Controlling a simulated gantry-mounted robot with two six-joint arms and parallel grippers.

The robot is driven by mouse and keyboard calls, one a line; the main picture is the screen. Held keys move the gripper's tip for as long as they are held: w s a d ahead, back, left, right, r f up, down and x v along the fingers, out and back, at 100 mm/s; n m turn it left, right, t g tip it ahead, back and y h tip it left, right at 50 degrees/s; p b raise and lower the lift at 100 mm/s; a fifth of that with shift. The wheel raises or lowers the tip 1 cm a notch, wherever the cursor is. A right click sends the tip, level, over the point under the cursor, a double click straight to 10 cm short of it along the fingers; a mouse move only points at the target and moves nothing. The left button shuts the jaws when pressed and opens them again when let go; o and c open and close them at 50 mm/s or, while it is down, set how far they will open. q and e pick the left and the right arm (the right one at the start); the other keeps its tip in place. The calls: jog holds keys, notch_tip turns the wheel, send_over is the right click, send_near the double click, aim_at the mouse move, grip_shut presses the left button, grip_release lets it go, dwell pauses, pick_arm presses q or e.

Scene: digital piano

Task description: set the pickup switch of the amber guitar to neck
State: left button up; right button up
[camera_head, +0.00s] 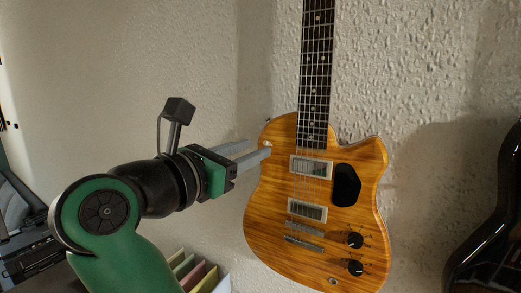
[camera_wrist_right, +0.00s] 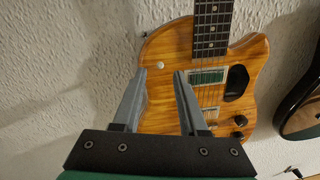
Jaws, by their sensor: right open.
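The amber guitar (camera_head: 315,220) hangs upright against the wall, and its body also shows in the right wrist view (camera_wrist_right: 170,45). A small pale knob, which looks like the pickup switch (camera_wrist_right: 132,66), sits on the upper left part of the body. In the head view the switch (camera_head: 268,144) shows just above a fingertip; which way it is tipped is too small to tell. My right gripper (camera_head: 259,148) is open and empty, its fingers pointing at the upper left body. My left gripper is not in view.
A black pickguard (camera_head: 346,185), pickups and two black control knobs (camera_head: 355,240) are on the guitar's front. A dark guitar (camera_head: 490,235) hangs at the right. Colored folders (camera_head: 195,275) stand below left. The textured wall (camera_head: 130,60) left of the guitar is clear.

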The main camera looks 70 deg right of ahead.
jog(key=w+a, duration=0.1)
jog(key=a, duration=0.6)
jog(key=shift+w, duration=0.15)
